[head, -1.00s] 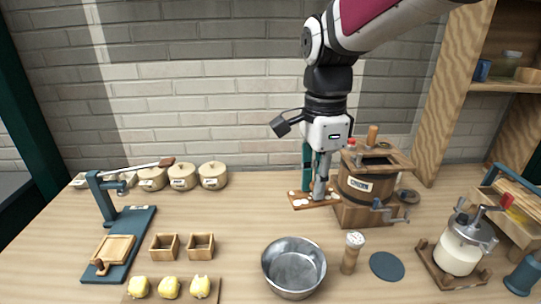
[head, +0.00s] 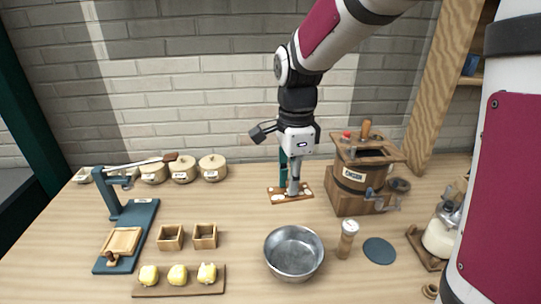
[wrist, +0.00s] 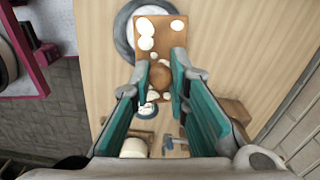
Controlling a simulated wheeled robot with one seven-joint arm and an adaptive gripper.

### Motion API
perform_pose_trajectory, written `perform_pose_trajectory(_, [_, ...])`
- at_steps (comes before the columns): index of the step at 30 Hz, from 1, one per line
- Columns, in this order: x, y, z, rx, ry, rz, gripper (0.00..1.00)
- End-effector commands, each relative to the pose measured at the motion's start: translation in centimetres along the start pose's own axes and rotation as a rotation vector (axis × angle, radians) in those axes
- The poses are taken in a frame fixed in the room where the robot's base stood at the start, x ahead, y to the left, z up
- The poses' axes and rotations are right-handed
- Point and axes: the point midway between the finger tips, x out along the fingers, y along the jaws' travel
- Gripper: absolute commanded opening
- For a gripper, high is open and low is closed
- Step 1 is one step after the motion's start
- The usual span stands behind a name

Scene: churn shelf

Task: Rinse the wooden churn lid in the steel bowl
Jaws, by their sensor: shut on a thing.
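The wooden churn lid (head: 277,193) is a flat brown board with several white blotches on it. My gripper (head: 292,184) points down and is shut on the lid's round knob. In the wrist view the teal fingers (wrist: 162,80) sit on both sides of the brown knob (wrist: 160,73), and the lid (wrist: 176,50) spreads beyond it. The steel bowl (head: 294,253) is in front of the lid in the head view, and looks empty. Its grey rim (wrist: 124,28) shows partly behind the lid in the wrist view. The lid's height above the table is hard to tell.
The wooden churn (head: 347,198) stands right of the lid. Small wooden boxes (head: 171,237) and a board with yellow lumps (head: 215,287) are left. My own arm covers the right edge.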

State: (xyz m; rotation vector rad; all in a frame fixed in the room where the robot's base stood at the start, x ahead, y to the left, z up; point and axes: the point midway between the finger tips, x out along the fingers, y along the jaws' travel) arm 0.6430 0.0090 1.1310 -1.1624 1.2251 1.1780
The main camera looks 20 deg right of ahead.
Motion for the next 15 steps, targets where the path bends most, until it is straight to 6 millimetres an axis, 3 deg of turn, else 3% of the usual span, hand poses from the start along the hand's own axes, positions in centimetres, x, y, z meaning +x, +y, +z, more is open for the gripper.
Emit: perform_pose_trajectory(15, [7.1, 0.9, -0.6, 0.101, 0.003, 0.006, 0.00])
